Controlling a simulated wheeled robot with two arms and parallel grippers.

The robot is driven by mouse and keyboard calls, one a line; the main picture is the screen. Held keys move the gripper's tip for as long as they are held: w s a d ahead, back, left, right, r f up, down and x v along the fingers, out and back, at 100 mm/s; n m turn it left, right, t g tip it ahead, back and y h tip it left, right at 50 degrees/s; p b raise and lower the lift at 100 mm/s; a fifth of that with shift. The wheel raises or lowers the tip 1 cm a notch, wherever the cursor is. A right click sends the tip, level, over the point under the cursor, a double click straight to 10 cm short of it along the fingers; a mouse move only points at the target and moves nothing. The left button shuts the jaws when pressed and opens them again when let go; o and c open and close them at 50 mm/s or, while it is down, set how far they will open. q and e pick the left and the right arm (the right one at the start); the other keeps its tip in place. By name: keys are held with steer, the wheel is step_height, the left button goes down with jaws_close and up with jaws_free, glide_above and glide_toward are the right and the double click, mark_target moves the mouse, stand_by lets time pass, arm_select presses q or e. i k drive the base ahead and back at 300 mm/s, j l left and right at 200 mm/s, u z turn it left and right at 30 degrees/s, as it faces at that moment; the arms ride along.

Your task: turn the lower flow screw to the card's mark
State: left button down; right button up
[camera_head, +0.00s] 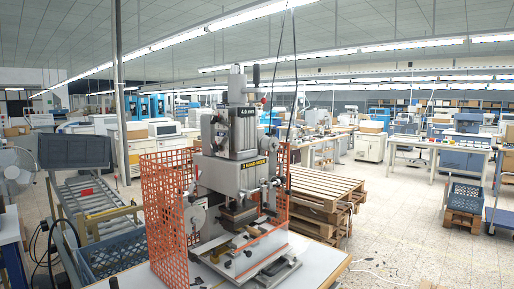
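A grey foil stamping press (238,150) stands on a white table in the middle of the head view. Small dark knobs and fittings (215,119) sit on the left side of the upper block. The lower flow screw and the card with its mark are too small to tell apart at this distance. Neither of my grippers is in view.
Orange mesh guards (167,215) stand around the press's left and right sides. The white table (318,262) has some bare top at front right. Wooden pallets (322,187) are stacked behind it. A blue crate (112,254) and roller conveyor (88,195) are at left. Floor is open at right.

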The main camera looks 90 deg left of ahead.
mark_target(215, 148)
steer(key=i+j+u, duration=0.15)
steer(key=i+u, duration=1.1)
steer(key=i+l+u, duration=0.25)
steer(key=u, duration=0.2)
steer(key=i+l, duration=0.05)
steer(key=i, duration=0.05)
